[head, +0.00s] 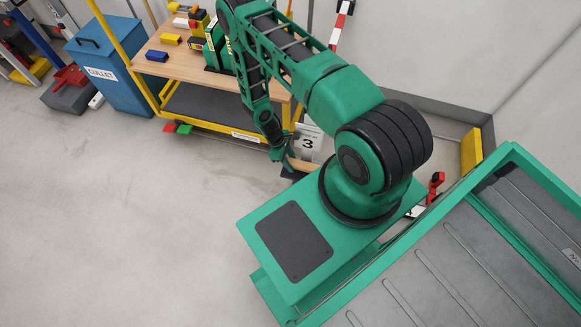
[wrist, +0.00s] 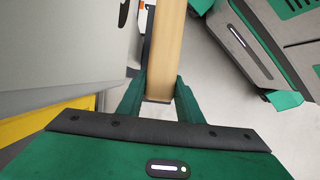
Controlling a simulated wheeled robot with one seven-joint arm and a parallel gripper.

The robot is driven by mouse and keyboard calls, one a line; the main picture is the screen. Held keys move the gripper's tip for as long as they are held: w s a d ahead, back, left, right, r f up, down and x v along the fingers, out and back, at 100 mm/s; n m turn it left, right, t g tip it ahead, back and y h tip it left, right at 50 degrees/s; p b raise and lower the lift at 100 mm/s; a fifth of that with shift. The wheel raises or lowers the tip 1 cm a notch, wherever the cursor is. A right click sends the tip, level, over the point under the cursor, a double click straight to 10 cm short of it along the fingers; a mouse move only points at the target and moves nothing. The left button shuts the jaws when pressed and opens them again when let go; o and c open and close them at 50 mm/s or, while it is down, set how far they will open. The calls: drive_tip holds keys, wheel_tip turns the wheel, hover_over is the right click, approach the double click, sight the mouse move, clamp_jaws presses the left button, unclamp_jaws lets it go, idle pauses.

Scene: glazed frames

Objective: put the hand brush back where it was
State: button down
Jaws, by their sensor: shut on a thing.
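My gripper (head: 279,153) is low beside the front right end of the wooden-topped trolley. It is shut on the hand brush, whose pale wooden part (head: 303,165) shows just right of the fingers. In the wrist view the wooden bar (wrist: 165,50) runs up from between the two green fingers (wrist: 157,98). A dark patch shows under the wood in the head view, but I cannot tell whether it is bristles. The far end of the brush is out of the wrist view.
The yellow-framed trolley (head: 183,62) carries several small coloured objects. A white card with a 3 (head: 308,142) stands close behind the brush. A blue CULLET bin (head: 108,70) and a grey box (head: 67,94) stand left. The floor at front left is clear.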

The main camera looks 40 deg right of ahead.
drive_tip(key=shift+f, duration=2)
drive_tip(key=c, duration=1.3)
unclamp_jaws()
drive_tip(key=shift+o, duration=0.2)
drive_tip(key=v, duration=1.2)
